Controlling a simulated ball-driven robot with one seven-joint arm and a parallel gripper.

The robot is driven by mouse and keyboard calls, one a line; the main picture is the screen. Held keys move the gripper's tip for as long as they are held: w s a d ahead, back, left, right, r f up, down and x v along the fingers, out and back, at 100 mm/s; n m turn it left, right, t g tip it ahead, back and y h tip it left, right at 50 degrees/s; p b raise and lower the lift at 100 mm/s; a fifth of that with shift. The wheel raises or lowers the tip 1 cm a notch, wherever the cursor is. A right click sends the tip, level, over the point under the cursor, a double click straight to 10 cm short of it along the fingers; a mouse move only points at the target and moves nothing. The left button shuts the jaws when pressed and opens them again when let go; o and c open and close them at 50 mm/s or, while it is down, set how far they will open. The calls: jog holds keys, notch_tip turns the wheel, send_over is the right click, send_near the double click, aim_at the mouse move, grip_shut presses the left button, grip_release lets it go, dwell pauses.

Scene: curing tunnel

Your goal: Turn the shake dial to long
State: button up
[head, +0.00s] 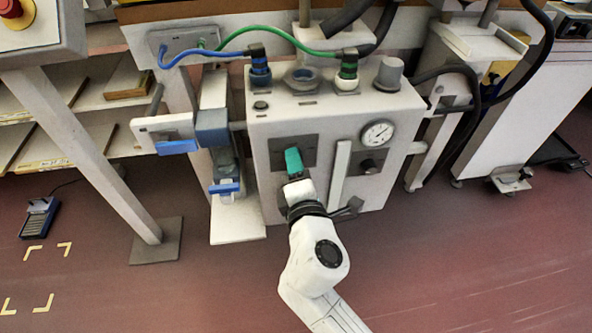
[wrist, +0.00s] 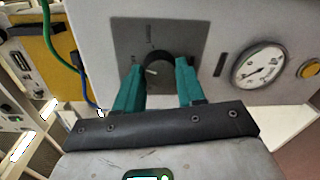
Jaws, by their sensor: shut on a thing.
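The shake dial (wrist: 157,64) is a round black knob with a pale pointer mark, on a dark grey plate (wrist: 128,32) on the front of a light grey box (head: 330,112). Small print stands above the dial and to its left, too small to read. The pointer mark shows toward the left of the dial in the wrist view. My gripper (wrist: 160,76) has its two teal fingers on either side of the dial, shut on it. In the head view my gripper (head: 294,160) is at the same plate (head: 276,146), and the dial is hidden behind it.
Blue (head: 205,55) and green (head: 290,50) cables plug into the box top. A blue-handled fixture (head: 222,187) stands close left. Floor in front is clear.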

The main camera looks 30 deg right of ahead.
jog(key=shift+d+f+m+y+b, duration=0.1)
jog(key=shift+m+y+b, duration=0.1)
jog(key=shift+m+b, duration=1.7)
jog(key=shift+f+m+y+b, duration=0.15)
jog(key=shift+m+b, duration=0.9)
jog(key=shift+m, duration=1.65)
jog(key=o, duration=1)
jog(key=shift+r, duration=0.15)
jog(key=shift+o, duration=0.2)
jog(key=shift+s, duration=0.15)
jog(key=v, duration=1)
jog(key=shift+s+p, duration=0.3)
jog(key=shift+s, duration=0.05)
